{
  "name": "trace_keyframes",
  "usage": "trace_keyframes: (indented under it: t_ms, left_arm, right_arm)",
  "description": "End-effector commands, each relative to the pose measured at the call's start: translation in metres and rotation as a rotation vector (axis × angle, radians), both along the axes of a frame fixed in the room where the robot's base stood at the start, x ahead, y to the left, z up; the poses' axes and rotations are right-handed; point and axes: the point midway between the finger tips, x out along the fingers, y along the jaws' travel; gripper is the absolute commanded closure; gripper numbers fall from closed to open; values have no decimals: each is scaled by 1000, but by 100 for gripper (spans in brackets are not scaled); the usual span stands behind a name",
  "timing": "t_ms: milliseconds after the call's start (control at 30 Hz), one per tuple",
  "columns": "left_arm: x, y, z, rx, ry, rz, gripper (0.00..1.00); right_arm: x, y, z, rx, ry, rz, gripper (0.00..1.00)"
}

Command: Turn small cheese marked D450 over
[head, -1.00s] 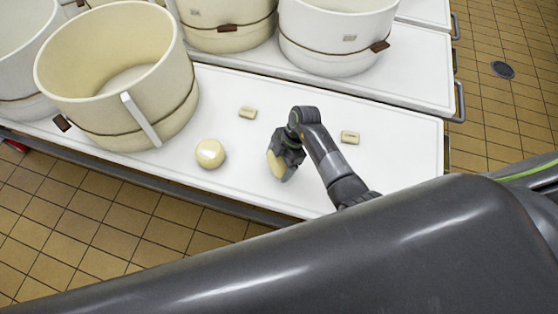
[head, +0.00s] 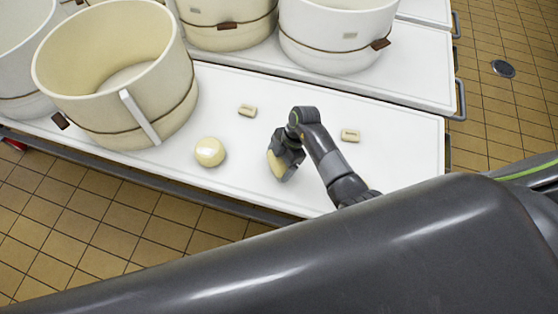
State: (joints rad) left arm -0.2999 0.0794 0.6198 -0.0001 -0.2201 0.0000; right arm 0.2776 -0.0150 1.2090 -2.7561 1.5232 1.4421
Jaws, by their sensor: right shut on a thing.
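My right gripper (head: 283,161) is over the front part of the white table, shut on a pale yellow cheese (head: 276,165). The cheese stands tilted on edge between the fingers, partly hidden by them. I cannot tell whether it touches the table. A second small round cheese (head: 209,152) lies flat on the table to the left of the gripper. No D450 marking can be read on either cheese. My left gripper is not in view.
A small cream block (head: 247,110) lies behind the gripper and another block (head: 350,135) to its right. A large cream vat (head: 110,75) stands on the table (head: 400,170) at left. More vats stand behind. The front table edge is close to the gripper.

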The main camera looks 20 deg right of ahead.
Motion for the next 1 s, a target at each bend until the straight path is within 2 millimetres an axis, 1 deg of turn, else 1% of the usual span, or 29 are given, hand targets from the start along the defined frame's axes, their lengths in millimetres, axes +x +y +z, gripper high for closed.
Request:
trace_keyframes:
  t_ms: [67,100,200,233,433,567,667,767,1000]
  left_arm:
    - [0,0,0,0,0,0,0]
    - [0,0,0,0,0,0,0]
    - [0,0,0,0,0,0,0]
    - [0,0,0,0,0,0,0]
    - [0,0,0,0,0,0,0]
    - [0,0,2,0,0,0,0]
    - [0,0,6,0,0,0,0]
    - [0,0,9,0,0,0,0]
    - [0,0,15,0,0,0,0]
  right_arm:
    - [1,0,1,0,-1,1,52]
    - [1,0,1,0,-1,1,14]
    - [0,0,1,0,-1,0,1]
    - [0,0,1,0,-1,0,0]
    - [0,0,0,0,1,-1,0]
    - [1,-4,8,-1,-2,-2,0]
    - [2,-10,22,-1,-3,-1,0]
    - [4,-18,43,-2,-5,-1,0]
    - [8,-40,98,-2,-6,1,0]
